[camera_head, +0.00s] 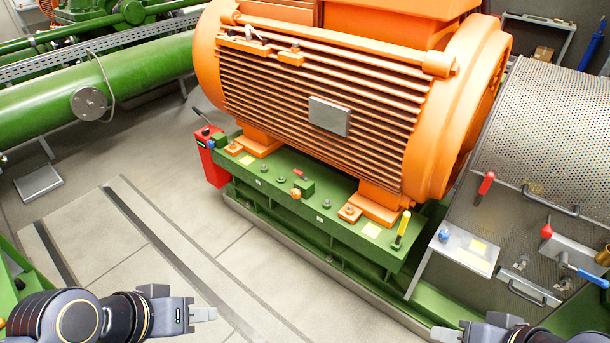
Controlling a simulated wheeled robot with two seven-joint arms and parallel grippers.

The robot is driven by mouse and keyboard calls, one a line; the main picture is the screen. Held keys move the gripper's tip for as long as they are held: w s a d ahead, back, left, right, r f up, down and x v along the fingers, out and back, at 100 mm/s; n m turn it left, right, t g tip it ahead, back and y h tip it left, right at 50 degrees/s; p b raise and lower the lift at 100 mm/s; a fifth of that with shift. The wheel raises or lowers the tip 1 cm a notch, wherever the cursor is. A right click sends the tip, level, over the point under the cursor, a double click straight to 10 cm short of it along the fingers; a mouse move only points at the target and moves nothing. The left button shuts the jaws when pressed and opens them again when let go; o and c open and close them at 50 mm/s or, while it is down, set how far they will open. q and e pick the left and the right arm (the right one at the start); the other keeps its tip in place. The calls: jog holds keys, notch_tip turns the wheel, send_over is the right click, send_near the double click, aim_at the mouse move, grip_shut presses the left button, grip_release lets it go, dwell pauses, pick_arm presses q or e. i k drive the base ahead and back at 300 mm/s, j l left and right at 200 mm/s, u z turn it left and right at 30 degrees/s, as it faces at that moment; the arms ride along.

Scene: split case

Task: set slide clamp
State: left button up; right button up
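A large orange finned motor (325,110) stands on a green base (330,215). On the base is a small green block (305,187) with a red piece and an orange knob (295,193) beside it. A lever with a yellow grip (402,226) stands upright at the base's right end. I cannot tell which of these is the slide clamp. My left gripper (208,314) is low in the picture, over the floor and apart from the base. My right gripper (442,334) is at the bottom edge, partly cut off. Nothing shows held in either; their finger gaps are not clear.
A red box (210,158) sits at the base's left end. A perforated guard (550,130) at right carries red-handled levers (486,184), a blue handle (590,277) and a metal shelf (465,248). A green pipe (140,75) runs at left. Floor (190,225) before the base is clear.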

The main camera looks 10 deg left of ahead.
aim_at(299, 173)
jog(key=i+j, duration=0.35)
jog(key=i+j+z, duration=0.1)
jog(key=i+j, duration=0.3)
jog(key=j, duration=0.15)
jog(key=i+j, duration=0.2)
jog(key=i, duration=0.45)
jog(key=i+j+u, duration=0.1)
jog(key=i, duration=0.6)
jog(key=j, duration=0.1)
